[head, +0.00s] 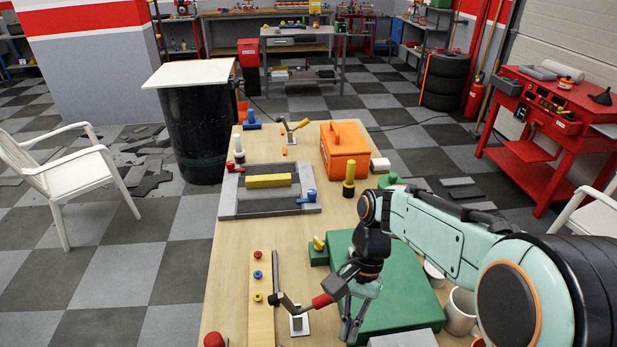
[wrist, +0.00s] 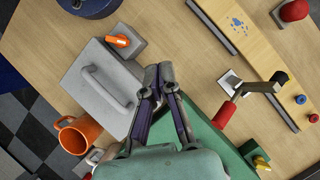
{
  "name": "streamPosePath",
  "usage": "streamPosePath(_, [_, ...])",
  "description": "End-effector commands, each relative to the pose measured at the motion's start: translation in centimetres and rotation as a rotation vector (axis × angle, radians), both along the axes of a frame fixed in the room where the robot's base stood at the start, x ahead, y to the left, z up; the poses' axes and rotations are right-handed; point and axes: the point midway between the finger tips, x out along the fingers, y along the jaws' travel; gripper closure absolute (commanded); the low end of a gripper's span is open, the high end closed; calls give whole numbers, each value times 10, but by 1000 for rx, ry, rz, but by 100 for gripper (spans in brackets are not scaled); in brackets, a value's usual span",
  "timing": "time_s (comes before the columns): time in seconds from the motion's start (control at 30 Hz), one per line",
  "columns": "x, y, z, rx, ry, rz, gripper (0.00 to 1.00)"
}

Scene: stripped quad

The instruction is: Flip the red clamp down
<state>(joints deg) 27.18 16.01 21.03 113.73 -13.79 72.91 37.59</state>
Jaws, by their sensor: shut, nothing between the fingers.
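The red clamp has a red handle (head: 322,300), a dark metal arm and a pale square base on the wooden bench. In the head view its handle points right, toward my gripper. The wrist view shows the red handle (wrist: 225,115) at the right, with the arm reaching over a wooden strip to a black tip. My gripper (head: 350,333) is shut and empty, fingers pointing down. In the wrist view my gripper (wrist: 158,72) is left of the red handle, with a visible gap between them. Whether the handle stands tilted upward is hard to tell.
A green box (head: 400,290) lies beside and beneath my gripper. A grey lidded block with a handle (wrist: 100,88) and an orange mug (wrist: 78,133) are nearby. A wooden strip (head: 261,290) with coloured knobs lies left of the clamp. Another clamp, yellow-tipped (head: 303,123), stands farther back.

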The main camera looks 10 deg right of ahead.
Motion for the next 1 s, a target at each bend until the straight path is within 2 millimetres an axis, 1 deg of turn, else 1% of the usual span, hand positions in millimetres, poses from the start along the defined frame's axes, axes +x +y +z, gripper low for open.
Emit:
streamPosePath(0.03, [13, -4, -10, 32, 38, -65, 100])
streamPosePath(0.1, [30, -9, -23, 75, 90, -162, 100])
streamPosePath(0.27, [65, -25, -52, 202, 199, -399, 100])
streamPosePath(0.37, [85, -39, -69, 298, 267, -559, 100])
streamPosePath(0.5, [107, -66, -90, 445, 359, -786, 100])
streamPosePath(0.6, [118, -87, -103, 538, 420, -928, 100])
streamPosePath(0.73, [124, -108, -114, 632, 477, -1060, 100])
streamPosePath(0.83, [126, -118, -119, 673, 506, -1118, 100])
streamPosePath(1.0, [127, -123, -122, 691, 520, -1146, 100])
